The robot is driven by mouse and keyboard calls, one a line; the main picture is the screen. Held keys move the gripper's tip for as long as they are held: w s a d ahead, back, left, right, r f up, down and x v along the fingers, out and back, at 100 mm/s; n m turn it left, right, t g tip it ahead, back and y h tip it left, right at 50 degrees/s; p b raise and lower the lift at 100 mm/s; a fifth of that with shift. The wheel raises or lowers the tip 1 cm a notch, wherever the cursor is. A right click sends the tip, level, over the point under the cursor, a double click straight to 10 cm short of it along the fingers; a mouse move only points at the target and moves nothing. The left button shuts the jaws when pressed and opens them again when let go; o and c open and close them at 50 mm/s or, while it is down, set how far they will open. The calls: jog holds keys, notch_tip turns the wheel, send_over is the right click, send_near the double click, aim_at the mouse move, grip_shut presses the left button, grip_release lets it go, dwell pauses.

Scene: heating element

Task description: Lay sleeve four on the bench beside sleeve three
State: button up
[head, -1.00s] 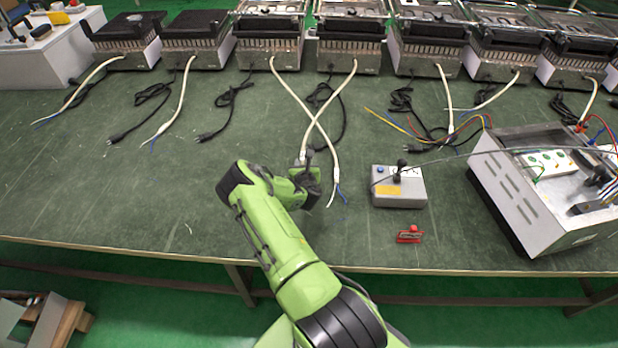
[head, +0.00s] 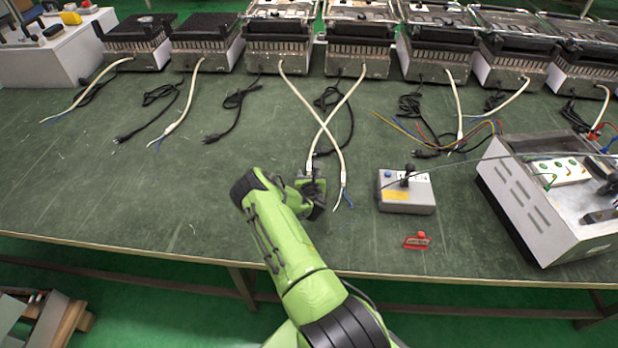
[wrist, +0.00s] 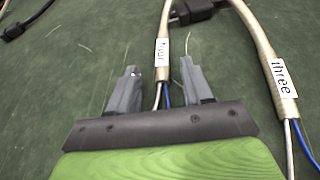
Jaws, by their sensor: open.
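Sleeve four (wrist: 162,52) is a pale cable sleeve with a white "four" label and bare white and blue wire ends. In the wrist view its end lies between my open fingers (wrist: 160,68), with a gap on each side. Sleeve three (wrist: 279,76), labelled "three", lies to the right, outside the right finger. In the head view the two pale cables cross; sleeve four (head: 310,162) ends left of sleeve three (head: 342,172). My gripper (head: 312,180) is low over the green bench (head: 120,195), at the end of sleeve four. It partly hides the wire ends.
A grey switch box (head: 406,192) and a red clip (head: 417,241) lie right of my gripper. A large open metal case (head: 530,195) stands farther right. A black plug (wrist: 190,12) lies just beyond the sleeves. Several heater units line the back. The bench at left front is clear.

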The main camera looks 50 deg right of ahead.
jog(key=b+v, duration=0.2)
jog(key=v, duration=0.7)
jog(key=shift+s+a+f, duration=0.1)
jog(key=shift+s, duration=0.2)
jog(key=b, duration=0.1)
jog(key=s+a+b, duration=0.1)
jog(key=b, duration=0.1)
jog(key=shift+r, duration=0.25)
jog(key=shift+s+a+r+b, duration=0.25)
jog(key=shift+r+b, duration=0.1)
jog(key=shift+b, duration=0.2)
jog(key=s+a+r+m+g+h, duration=0.1)
jog(key=a+r+m+g, duration=0.1)
jog(key=r+m, duration=0.75)
jog(key=s+a+r+m+g, duration=0.1)
jog(key=a+r+m+g, duration=0.1)
jog(key=r+m, duration=0.7)
jog(key=s+a+r+m+y, duration=0.2)
jog(key=s+a, duration=0.4)
jog(key=a, duration=0.3)
jog(key=s+a+r+m+y, duration=0.3)
jog(key=s+a+m+y, duration=0.1)
jog(key=a, duration=0.5)
jog(key=s+a+r+m+y, duration=0.3)
jog(key=s+a+y, duration=0.1)
jog(key=s+a, duration=0.3)
jog(key=shift+s+a+r, duration=0.25)
jog(key=shift+s+a, duration=0.1)
jog(key=shift+a, duration=0.8)
